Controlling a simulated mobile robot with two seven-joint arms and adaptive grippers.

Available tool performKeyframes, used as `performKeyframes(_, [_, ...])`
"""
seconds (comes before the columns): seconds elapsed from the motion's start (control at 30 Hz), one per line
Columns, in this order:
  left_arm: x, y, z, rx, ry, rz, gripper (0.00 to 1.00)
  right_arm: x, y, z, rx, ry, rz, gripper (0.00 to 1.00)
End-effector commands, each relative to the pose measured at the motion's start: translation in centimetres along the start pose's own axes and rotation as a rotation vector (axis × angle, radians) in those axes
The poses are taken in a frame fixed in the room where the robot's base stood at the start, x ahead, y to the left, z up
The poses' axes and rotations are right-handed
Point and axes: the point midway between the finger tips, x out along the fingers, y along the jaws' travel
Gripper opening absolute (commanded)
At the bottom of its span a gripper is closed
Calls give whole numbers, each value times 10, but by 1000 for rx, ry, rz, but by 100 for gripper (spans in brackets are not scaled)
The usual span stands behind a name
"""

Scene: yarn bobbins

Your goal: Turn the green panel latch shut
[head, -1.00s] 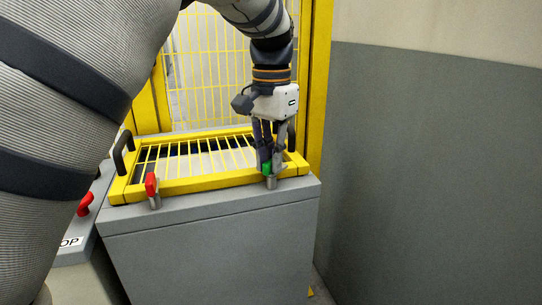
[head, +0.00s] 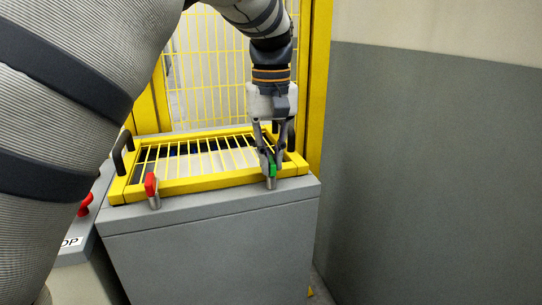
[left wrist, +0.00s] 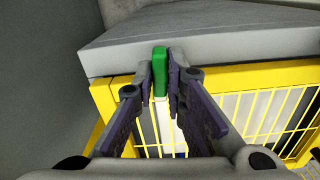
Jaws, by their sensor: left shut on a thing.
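The green panel latch (head: 272,169) sits on a metal post at the front right corner of the yellow barred panel (head: 200,185). My left gripper (head: 268,168) reaches down from above and is shut on the green latch. In the left wrist view, the green latch (left wrist: 159,72) stands between the two fingertips, with its end showing past them. The fingers hide part of the latch in the head view. My right gripper is not in view.
A red latch (head: 151,185) stands at the panel's front left corner. Black handles (head: 122,154) rise at the panel's sides. The panel lies on a grey cabinet (head: 215,240). A yellow mesh fence (head: 215,70) stands behind, and a grey wall (head: 430,170) is at right.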

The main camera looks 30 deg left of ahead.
Motion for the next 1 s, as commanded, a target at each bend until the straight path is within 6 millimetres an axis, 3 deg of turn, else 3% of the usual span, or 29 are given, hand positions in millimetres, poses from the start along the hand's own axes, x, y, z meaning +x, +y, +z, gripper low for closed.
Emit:
performKeyframes(0.3, [-3,0,-1,-109,8,4,0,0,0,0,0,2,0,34])
performKeyframes(0.87, [-3,0,-2,-132,10,5,0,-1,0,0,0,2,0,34])
performKeyframes(0.9, [-3,0,-2,-132,9,5,21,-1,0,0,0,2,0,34])
performKeyframes(0.97, [-3,0,-1,-132,8,4,32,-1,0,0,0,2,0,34])
performKeyframes(1.0, [-3,0,-1,-132,7,4,32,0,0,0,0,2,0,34])
